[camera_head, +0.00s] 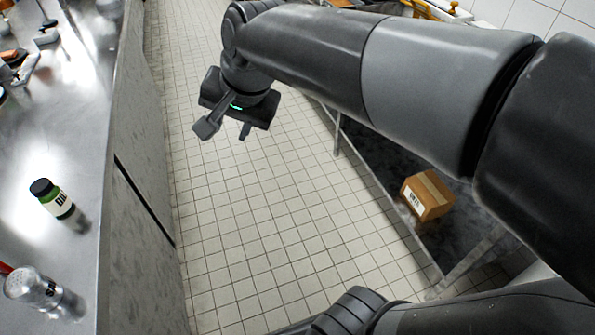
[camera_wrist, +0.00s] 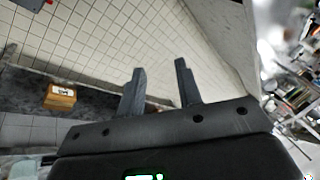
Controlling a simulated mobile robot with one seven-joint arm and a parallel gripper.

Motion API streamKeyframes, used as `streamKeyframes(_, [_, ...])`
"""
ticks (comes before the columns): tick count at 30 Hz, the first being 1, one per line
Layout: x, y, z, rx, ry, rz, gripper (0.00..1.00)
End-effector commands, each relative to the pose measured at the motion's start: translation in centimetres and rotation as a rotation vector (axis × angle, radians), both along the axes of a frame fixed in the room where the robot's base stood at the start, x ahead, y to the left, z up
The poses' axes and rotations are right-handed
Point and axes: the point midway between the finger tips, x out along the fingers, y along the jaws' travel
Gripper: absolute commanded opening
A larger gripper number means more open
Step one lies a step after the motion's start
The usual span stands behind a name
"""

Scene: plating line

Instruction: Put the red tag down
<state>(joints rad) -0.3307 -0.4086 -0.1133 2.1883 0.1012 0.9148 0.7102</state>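My gripper (camera_head: 225,132) hangs over the tiled floor, between the steel counter and the low shelf on the right. In the wrist view its two fingers (camera_wrist: 159,72) stand apart with nothing between them, so it is open and empty. I cannot make out a red tag for certain in either view. A small red piece (camera_head: 4,268) shows at the left edge of the head view, beside a shaker; most of it is cut off, and I cannot tell what it is.
The steel counter (camera_head: 85,140) on the left carries a green-labelled bottle (camera_head: 57,203) and a metal shaker (camera_head: 40,290), with blurred items farther back. A cardboard box (camera_head: 427,195) sits on the low shelf at right; it also shows in the wrist view (camera_wrist: 60,97). The tiled floor (camera_head: 270,220) between is clear.

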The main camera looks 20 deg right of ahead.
Motion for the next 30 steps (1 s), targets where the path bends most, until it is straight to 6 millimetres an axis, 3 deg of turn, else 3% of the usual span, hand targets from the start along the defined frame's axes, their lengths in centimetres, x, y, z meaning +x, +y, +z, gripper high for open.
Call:
streamKeyframes(1, [-1.8,-1.9,-0.4,-0.053,-0.033,0.05,0.32])
streamKeyframes(6, [-6.6,-6.1,-2.6,-0.249,-0.109,0.246,0.32])
streamKeyframes(12, [-10.0,-8.5,-4.7,-0.406,-0.135,0.392,0.32])
streamKeyframes(30, [-10.7,-8.9,-5.2,-0.444,-0.138,0.432,0.32])
